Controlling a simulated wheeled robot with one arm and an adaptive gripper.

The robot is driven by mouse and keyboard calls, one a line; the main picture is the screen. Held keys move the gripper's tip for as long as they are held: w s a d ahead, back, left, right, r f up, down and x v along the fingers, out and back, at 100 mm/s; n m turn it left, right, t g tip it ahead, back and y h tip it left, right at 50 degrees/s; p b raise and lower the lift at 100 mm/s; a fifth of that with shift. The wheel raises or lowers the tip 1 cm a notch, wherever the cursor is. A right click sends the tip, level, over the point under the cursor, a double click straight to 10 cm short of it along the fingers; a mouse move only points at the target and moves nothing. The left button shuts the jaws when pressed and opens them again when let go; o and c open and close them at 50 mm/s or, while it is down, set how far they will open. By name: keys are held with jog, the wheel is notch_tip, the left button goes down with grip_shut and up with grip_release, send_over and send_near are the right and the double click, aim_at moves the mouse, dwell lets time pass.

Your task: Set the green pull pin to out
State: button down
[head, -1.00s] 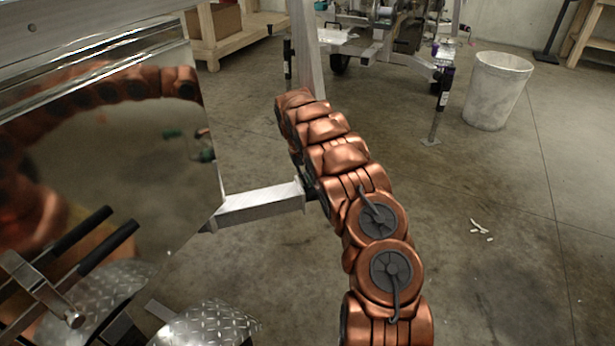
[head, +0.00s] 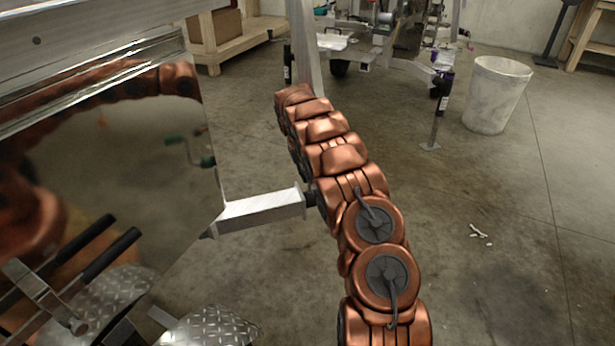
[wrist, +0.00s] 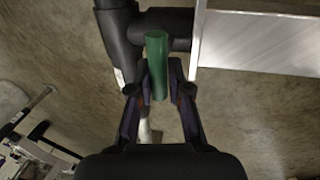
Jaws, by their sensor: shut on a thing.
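The green pull pin (wrist: 157,66) shows in the wrist view as a green cylinder beside a black pipe-like fitting (wrist: 125,40). My gripper (wrist: 158,92) has one finger on each side of the green pin and is shut on it. In the head view my copper arm hides the gripper and the pin. I cannot tell from the wrist view how far the pin stands out of its fitting.
A silver beam (head: 262,210) runs from the trailer to beside my arm. A shiny panel (head: 120,180) on the left reflects my arm and a green-handled thing. A white bin (head: 496,95) stands back right. The concrete floor at right is mostly clear.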

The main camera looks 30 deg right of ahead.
jog(key=c, duration=1.1)
grip_release()
jog(key=shift+r, duration=0.15)
jog(key=shift+w+a+r, duration=0.1)
jog(key=shift+a+r, duration=0.3)
jog(key=shift+r, duration=1.55)
jog(key=shift+w+a+r, duration=0.1)
jog(key=shift+a+r, duration=0.25)
jog(key=shift+r, duration=1.65)
jog(key=shift+w+a+r, duration=0.1)
jog(key=shift+a+r, duration=0.3)
jog(key=shift+r, duration=1.55)
